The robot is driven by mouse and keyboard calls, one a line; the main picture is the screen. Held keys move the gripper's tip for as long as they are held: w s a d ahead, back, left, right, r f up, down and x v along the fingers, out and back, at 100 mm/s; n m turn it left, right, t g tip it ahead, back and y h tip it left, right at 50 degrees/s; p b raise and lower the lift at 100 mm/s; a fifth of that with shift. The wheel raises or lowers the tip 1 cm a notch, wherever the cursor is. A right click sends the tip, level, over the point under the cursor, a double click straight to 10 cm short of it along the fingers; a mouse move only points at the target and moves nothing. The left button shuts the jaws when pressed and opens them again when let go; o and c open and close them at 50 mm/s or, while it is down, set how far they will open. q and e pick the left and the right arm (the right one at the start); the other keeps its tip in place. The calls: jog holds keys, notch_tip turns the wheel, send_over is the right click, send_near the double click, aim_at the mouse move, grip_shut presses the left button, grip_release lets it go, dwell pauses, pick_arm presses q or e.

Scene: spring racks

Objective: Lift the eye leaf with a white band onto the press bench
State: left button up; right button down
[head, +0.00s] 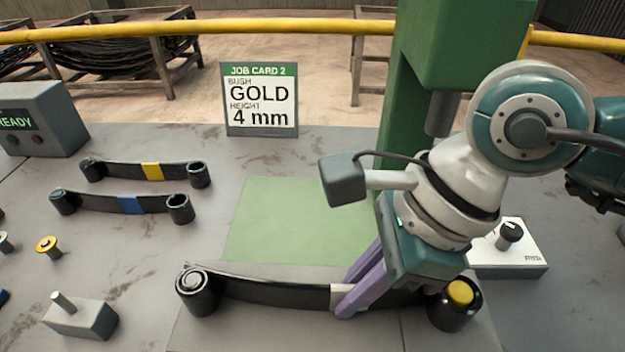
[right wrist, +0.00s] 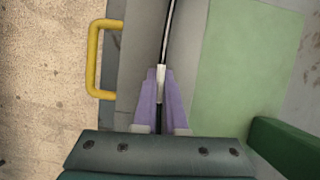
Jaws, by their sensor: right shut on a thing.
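The eye leaf with a white band (head: 270,292) is a long black curved strip with an eye at each end, lying lengthwise across the front of the head view. Its right eye holds a gold-topped bush (head: 460,292). My right gripper (head: 350,300) is shut on the leaf at its white band, which also shows between the purple fingers in the right wrist view (right wrist: 161,84). I cannot tell whether the leaf touches the grey surface below. The press bench (head: 330,145) is grey with a green pad (head: 290,215) behind the leaf. My left gripper is not in view.
Leaves with a yellow band (head: 152,171) and a blue band (head: 130,205) lie at left. A job card (head: 259,100) reads gold, 4 mm. The green press column (head: 400,110) stands behind my right arm. A dial box (head: 510,250) is at right. The green pad is clear.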

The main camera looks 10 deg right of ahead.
jog(key=shift+r, duration=0.2)
jog(key=shift+w+a+r, duration=0.1)
jog(key=shift+r, duration=0.45)
notch_tip(320, 180, up, 19)
jog(key=b, duration=0.1)
jog(key=shift+f, duration=0.15)
